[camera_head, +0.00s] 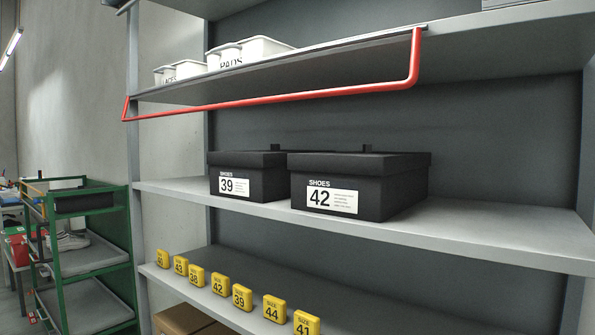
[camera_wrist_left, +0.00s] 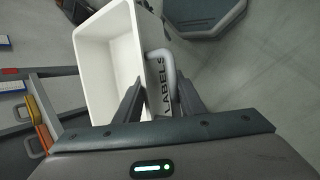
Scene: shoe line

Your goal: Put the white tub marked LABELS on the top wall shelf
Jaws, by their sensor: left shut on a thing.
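The white tub marked LABELS (camera_wrist_left: 105,62) is in the left wrist view, its open top facing the camera and its inside empty. My left gripper (camera_wrist_left: 155,92) is shut on the tub at the side that has the handle and the LABELS lettering. The head view shows neither the held tub nor either gripper. The top wall shelf (camera_head: 340,52) runs across the upper part of the head view, with a red rail (camera_head: 270,104) along its front. White tubs (camera_head: 225,56) stand in a row at its left part, one marked PADS.
Two black shoe boxes, 39 (camera_head: 245,177) and 42 (camera_head: 365,187), stand on the middle shelf (camera_head: 480,232). Several yellow size blocks (camera_head: 242,297) line the lower shelf. A green cart (camera_head: 75,262) stands at the left. The red rail hangs below and in front of the top shelf's edge.

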